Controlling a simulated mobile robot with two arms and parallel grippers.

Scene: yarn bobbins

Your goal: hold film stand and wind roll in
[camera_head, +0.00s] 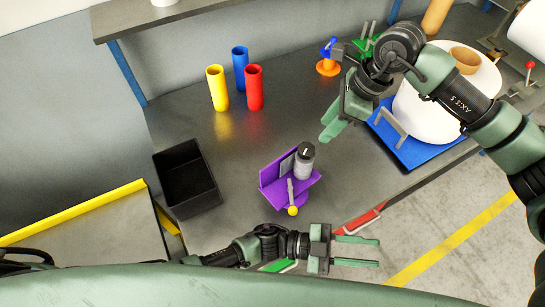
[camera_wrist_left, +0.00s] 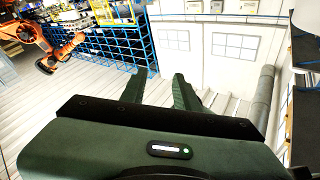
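A purple stand (camera_head: 270,177) with upright walls sits on the grey table. A grey roll with a black top (camera_head: 304,163) stands upright at its right side. A small crank with a yellow knob (camera_head: 292,210) is at the stand's front. My left gripper (camera_head: 375,252) is at the table's front edge, below and right of the stand. Its fingers are apart and empty, pointing right; the left wrist view shows them apart too (camera_wrist_left: 158,92). My right gripper (camera_head: 327,130) is above the table, up and right of the stand, apart from it. I cannot tell its finger gap.
Yellow, blue and red tubes (camera_head: 254,88) stand at the back. A black open box (camera_head: 186,178) is left of the stand. A large white roll (camera_head: 432,115) on a blue base (camera_head: 408,147) is at right, partly behind my right arm. An orange-and-blue piece (camera_head: 328,62) stands behind.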

